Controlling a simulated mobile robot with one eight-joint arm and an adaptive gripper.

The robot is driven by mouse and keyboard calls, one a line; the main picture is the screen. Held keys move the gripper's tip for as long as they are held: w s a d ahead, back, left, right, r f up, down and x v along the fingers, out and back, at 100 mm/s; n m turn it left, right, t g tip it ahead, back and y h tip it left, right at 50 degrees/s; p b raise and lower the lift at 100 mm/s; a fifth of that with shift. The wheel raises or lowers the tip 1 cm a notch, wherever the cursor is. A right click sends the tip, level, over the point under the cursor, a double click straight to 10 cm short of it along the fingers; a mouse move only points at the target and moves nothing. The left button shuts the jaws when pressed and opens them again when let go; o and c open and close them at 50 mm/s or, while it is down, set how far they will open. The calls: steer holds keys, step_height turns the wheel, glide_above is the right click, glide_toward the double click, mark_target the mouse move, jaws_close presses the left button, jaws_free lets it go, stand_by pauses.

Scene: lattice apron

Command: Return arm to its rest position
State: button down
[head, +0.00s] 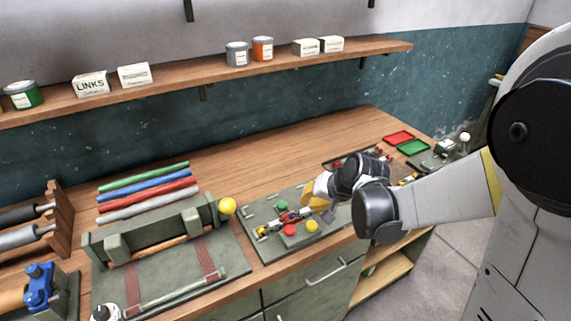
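My gripper (318,198) is at the end of my arm, over the right part of a grey-green board (262,243) on the wooden bench. The board carries small red, yellow and green pieces (290,218). The gripper's fingers are small and partly hidden by its own body, so I cannot tell whether they are open or hold anything. My arm reaches in from the right, bent at the wrist above the bench's front edge.
A green fixture with a yellow ball (228,206) stands left of the board, with coloured rods (146,184) behind it. Red and green trays (413,147) lie at the right. A wall shelf (205,80) holds cans and boxes. The bench's back middle is clear.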

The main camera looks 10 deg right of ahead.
steer(key=shift+s, duration=0.1)
steer(key=shift+s+r, duration=0.3)
steer(key=s+r+n+h+b, duration=0.1)
steer(key=s+r+n+b, duration=0.1)
steer(key=s, duration=0.8)
steer(key=s+r+n+h+b, duration=0.2)
steer(key=s+b, duration=0.1)
steer(key=s, duration=0.7)
steer(key=shift+d+r, duration=0.15)
steer(key=shift+d, duration=0.2)
